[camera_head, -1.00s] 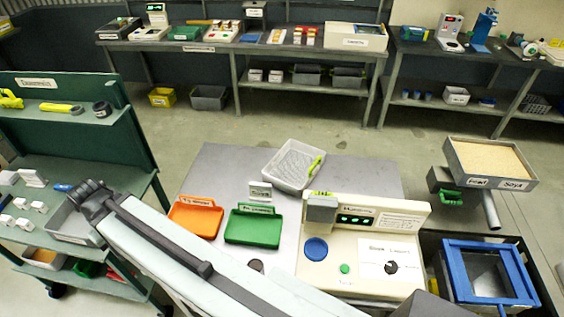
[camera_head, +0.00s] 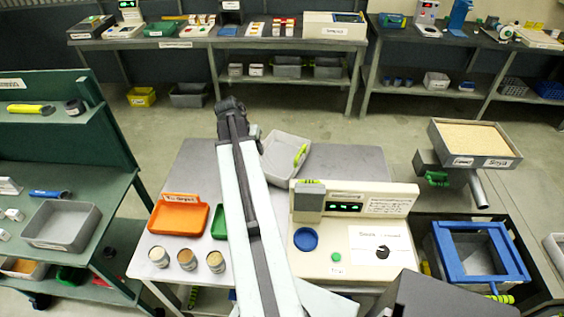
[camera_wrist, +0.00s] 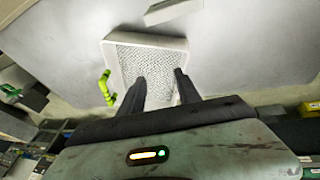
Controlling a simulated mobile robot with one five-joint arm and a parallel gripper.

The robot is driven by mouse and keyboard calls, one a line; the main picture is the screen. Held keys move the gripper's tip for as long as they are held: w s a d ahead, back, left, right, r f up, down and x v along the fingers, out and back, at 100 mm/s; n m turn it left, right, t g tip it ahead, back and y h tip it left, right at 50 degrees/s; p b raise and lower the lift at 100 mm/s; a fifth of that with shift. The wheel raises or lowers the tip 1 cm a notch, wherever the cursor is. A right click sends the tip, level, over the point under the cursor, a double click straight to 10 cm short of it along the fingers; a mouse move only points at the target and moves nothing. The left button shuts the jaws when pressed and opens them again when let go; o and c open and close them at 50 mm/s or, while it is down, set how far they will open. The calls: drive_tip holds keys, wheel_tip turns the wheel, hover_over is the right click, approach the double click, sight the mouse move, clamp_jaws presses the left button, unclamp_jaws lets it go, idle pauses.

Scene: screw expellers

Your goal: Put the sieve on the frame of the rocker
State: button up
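The sieve (camera_head: 287,157) is a pale rectangular tray with a yellow-green handle, lying on the grey table. In the wrist view the sieve (camera_wrist: 130,55) shows its mesh floor, with the handle at left. The blue square frame (camera_head: 462,272), which looks like the rocker's frame, sits in a dark box at right. My gripper (camera_wrist: 160,74) is open, its two dark fingers spread over the sieve's mesh area with nothing visibly between them. In the head view my gripper (camera_head: 252,132) is at the sieve's left edge. Whether the fingers touch the sieve cannot be told.
A cream control box (camera_head: 350,230) stands on the table between the sieve and the blue frame. An orange tray (camera_head: 180,219), a mostly hidden green tray (camera_head: 218,222) and several small cups are at left. A grain-filled tray (camera_head: 440,135) stands at right. The table's back right is clear.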

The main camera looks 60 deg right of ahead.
sight(300, 151)
drive_tip(key=s+d+m+g, duration=0.1)
drive_tip(key=s+d+m, duration=0.2)
drive_tip(key=s+d, duration=0.75)
drive_tip(key=shift+h, duration=0.3)
drive_tip(key=s+f+b, duration=0.1)
drive_tip(key=f+b, duration=0.1)
drive_tip(key=s+d+f+b, duration=0.1)
drive_tip(key=f+b, duration=0.1)
drive_tip(key=b, duration=0.1)
drive_tip(key=s+f+b, duration=0.1)
drive_tip(key=f+b, duration=0.1)
drive_tip(key=f, duration=0.1)
drive_tip(key=shift+s+d, duration=0.15)
drive_tip(key=shift+d, duration=0.15)
drive_tip(key=shift+r, duration=0.15)
clamp_jaws()
